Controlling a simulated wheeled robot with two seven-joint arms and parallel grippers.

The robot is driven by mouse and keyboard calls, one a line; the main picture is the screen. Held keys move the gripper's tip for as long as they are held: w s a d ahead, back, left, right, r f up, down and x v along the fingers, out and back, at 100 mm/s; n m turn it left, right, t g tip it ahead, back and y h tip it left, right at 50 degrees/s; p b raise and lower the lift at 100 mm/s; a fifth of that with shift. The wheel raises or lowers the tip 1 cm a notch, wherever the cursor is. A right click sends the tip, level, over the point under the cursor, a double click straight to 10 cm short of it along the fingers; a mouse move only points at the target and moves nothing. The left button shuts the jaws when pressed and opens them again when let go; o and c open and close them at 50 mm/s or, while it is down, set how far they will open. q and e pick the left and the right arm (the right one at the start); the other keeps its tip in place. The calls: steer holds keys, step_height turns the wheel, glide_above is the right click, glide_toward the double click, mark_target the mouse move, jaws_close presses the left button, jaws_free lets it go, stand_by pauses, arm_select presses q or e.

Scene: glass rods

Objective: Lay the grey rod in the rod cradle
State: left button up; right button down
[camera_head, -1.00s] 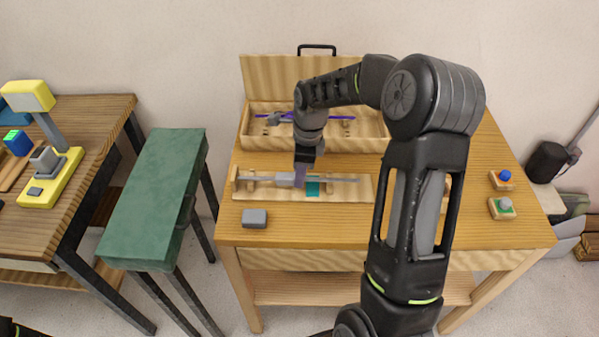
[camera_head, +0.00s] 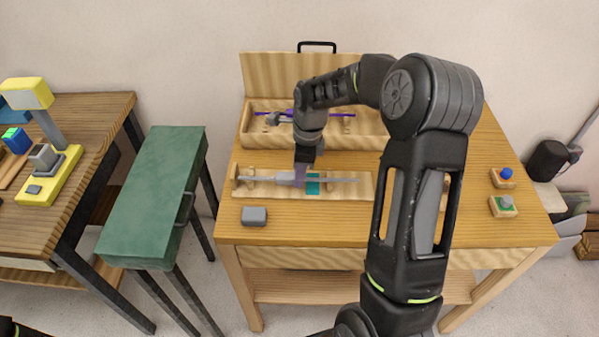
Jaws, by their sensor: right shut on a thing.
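The grey rod (camera_head: 338,180) is thin and lies roughly level, left to right, over the wooden rod cradle (camera_head: 262,194). The cradle is a long pale wooden base with a teal patch and a raised support near its left end. My right gripper (camera_head: 300,174) comes down from above and is shut on the grey rod, left of the teal patch. I cannot tell whether the rod touches the cradle's supports. My right arm hides the cradle's right part. My left gripper is not in view.
Behind the cradle stands an open wooden case (camera_head: 370,142) holding a purple rod (camera_head: 341,115). A grey block (camera_head: 254,216) lies in front of the cradle. Two small button blocks, blue (camera_head: 505,175) and grey (camera_head: 505,202), sit at the right. A green bench (camera_head: 152,195) stands left.

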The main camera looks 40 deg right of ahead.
steer(key=shift+f, duration=0.15)
steer(key=c, duration=1.1)
jaws_free()
steer(key=r, duration=0.2)
steer(key=r+b, duration=0.1)
steer(key=r, duration=0.4)
steer(key=shift+s+d+r, duration=0.3)
steer(key=shift+d+r, duration=0.1)
